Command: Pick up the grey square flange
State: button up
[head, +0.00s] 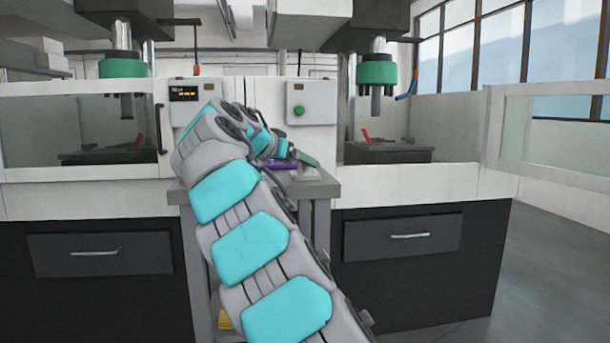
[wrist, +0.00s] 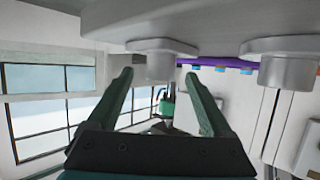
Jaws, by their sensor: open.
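A grey flange with a round boss (wrist: 152,62) shows in the wrist view, between and just beyond my fingertips. The view is turned over, so the boss points down in the picture. A second, similar grey piece (wrist: 285,48) is at the right; I cannot tell from here which has the square plate. In the head view a grey piece (head: 308,173) sits on the small grey table. My gripper (wrist: 158,76) is open and empty, its two green fingers pointing toward the first piece. In the head view my gripper (head: 306,159) is small and partly hidden by my arm.
A purple item (wrist: 217,63) with blue and orange parts lies between the grey pieces; it also shows on the grey table (head: 322,187). White machine cabinets stand on both sides, with a green-collared press head (head: 377,70) at the right. Open floor lies right.

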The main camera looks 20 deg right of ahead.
aim_at(300, 163)
jog(key=x, duration=0.3)
jog(key=shift+w+d+f, duration=0.15)
jog(key=shift+w+d, duration=0.1)
jog(key=shift+c, duration=0.2)
grip_shut()
dwell(0.4)
